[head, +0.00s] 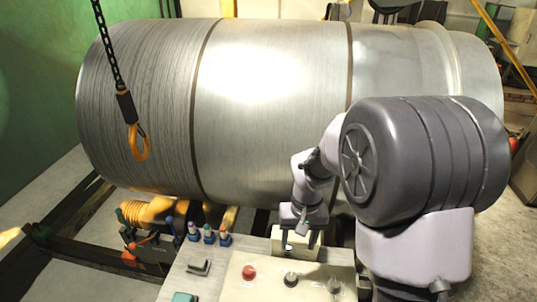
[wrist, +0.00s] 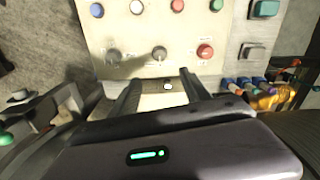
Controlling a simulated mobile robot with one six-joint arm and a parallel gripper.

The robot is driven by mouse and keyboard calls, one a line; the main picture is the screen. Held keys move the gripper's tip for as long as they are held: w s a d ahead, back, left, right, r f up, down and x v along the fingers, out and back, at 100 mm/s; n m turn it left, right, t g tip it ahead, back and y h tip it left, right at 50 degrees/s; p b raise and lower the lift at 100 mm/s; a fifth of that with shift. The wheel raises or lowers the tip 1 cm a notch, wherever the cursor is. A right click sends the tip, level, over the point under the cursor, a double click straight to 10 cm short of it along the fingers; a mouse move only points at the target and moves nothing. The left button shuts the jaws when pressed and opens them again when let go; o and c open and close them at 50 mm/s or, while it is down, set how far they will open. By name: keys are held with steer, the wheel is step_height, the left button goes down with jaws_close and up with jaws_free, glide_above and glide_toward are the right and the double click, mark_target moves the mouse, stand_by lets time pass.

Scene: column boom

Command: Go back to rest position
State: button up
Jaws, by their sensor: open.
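My gripper (head: 299,248) hangs at the end of my arm, pointing down over the back edge of the control panel (head: 232,292). In the wrist view my gripper (wrist: 159,78) has its two dark fingers spread apart with nothing held between them. A small pale button (wrist: 167,85) on the panel shows between the fingers. Whether the fingertips touch the panel cannot be told. A red knob (wrist: 205,51), a grey knob (wrist: 160,53) and another grey knob (wrist: 114,55) lie just beyond the fingertips.
A large metal cylinder (head: 270,110) fills the space behind the panel, close to my arm. An orange hook (head: 138,142) hangs on a chain at left. Several coloured connectors (head: 208,234) stand left of my gripper. Bare floor (head: 60,180) shows at far left.

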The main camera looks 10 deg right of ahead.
steer(key=s+a+r+m+t+b, duration=0.1)
steer(key=s+a+t+b, duration=0.1)
steer(key=s+b, duration=0.5)
steer(key=s+a+r+m+t+y+b, duration=0.1)
steer(key=s+a+m+t+b, duration=0.1)
steer(key=s+b, duration=0.6)
steer(key=s+t, duration=0.1)
steer(key=s, duration=0.3)
steer(key=shift+a+r+t+y, duration=0.15)
steer(key=shift+a+t+y, duration=0.1)
steer(key=shift+t+y, duration=0.05)
steer(key=shift+w, duration=0.1)
